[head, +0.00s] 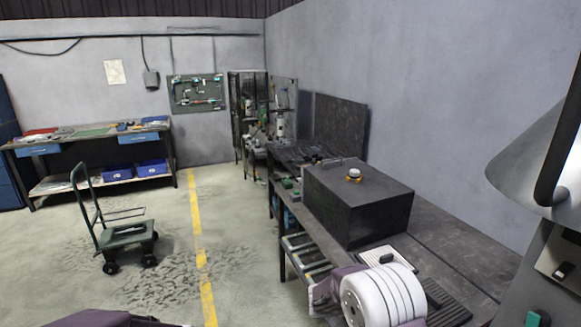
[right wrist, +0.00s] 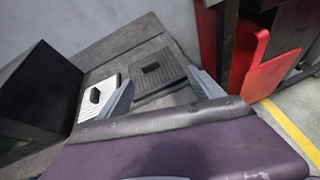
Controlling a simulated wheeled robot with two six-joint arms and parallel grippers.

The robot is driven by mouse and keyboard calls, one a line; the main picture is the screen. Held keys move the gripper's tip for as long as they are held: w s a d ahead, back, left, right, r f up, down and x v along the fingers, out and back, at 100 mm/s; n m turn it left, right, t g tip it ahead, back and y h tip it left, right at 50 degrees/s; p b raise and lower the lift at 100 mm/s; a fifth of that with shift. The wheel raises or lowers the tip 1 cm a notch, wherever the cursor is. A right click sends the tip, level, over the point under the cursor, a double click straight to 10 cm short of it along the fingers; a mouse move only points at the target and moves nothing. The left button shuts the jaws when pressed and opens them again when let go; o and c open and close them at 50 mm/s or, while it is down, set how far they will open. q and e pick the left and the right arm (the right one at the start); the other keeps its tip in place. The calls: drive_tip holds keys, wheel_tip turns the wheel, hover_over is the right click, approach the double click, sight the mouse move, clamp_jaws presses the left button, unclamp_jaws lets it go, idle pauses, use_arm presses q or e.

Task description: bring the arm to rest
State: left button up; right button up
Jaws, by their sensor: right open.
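My right gripper (right wrist: 160,78) is open in the right wrist view, its two grey fingers spread apart with nothing held between them. It points over a workbench (head: 450,240). Beyond the fingers lie a dark ridged pad (right wrist: 168,92) with a small black block on it and a pale ridged plate (right wrist: 87,110) with another. The pale plate (head: 398,254) and dark pad (head: 452,313) also show in the head view, beside my white and purple right arm. The right fingers cannot be made out there. A purple part of my left arm shows at the bottom left; its gripper is out of view.
A grey conical hood (head: 530,165) is at the right. A red panel (right wrist: 245,60) stands beyond the bench end. A green cart (head: 127,236) stands on the open floor at left.

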drive_tip(key=s+d+r+m+g+y, duration=0.15)
drive_tip(key=s+m+g+y, duration=0.45)
drive_tip(key=s, duration=0.8)
use_arm(q)
drive_tip(key=shift+a, duration=0.2)
use_arm(e)
drive_tip(key=s+a+f+m+t+y, duration=0.1)
drive_tip(key=s+a+f+m+y, duration=0.2)
drive_tip(key=a+m, duration=0.3)
drive_tip(key=s+a+f+m+t+y, duration=0.2)
drive_tip(key=s+a+m+y, duration=0.1)
drive_tip(key=a+m, duration=0.3)
drive_tip(key=shift+s+a+f+m+y, duration=0.3)
drive_tip(key=shift+a+f+m+y, duration=0.1)
drive_tip(key=shift+m, duration=0.5)
